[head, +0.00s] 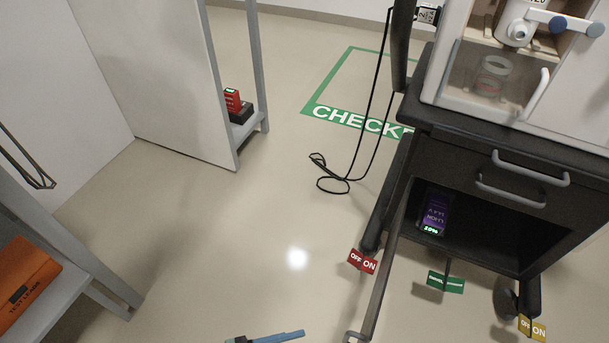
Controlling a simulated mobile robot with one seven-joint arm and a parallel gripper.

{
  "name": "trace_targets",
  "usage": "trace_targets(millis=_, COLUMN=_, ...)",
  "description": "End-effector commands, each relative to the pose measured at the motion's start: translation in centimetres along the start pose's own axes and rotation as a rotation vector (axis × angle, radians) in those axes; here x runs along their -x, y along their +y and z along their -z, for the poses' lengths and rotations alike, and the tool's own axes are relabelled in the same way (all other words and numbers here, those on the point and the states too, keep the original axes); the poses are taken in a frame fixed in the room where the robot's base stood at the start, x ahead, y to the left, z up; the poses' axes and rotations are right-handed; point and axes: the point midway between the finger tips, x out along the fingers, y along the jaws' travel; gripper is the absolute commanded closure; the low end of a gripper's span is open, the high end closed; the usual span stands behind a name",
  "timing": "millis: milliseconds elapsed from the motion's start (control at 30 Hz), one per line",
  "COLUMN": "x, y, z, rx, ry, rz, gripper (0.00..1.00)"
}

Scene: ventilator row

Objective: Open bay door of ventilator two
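The ventilator cart (480,165) stands at the right, dark, with a pale cabinet on top. Its lower bay (480,225) is open at the front, and a purple battery pack (433,212) with a green 20% readout stands inside. A thin dark panel (388,255), seen almost edge-on, juts forward from the bay's left side and looks like the bay door swung wide open. A grey handle (354,337) shows at its near end.
Red (362,261), green (446,282) and yellow (532,327) tags sit low around the cart. A black cable (345,180) hangs to the floor. A shelf with an orange case (25,285) stands at left. Middle floor is clear.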

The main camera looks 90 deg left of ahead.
Motion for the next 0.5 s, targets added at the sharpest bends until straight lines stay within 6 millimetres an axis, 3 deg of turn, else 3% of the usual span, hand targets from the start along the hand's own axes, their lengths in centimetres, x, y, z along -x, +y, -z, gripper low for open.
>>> trace_targets(millis=200, x=3.1, y=0.0, z=0.0, rx=0.0, ry=-0.002, rz=0.001, gripper=0.58)
trace_targets(millis=500, x=3.7, y=0.0, z=0.0, rx=0.0, ry=0.0, rz=0.001, gripper=0.58)
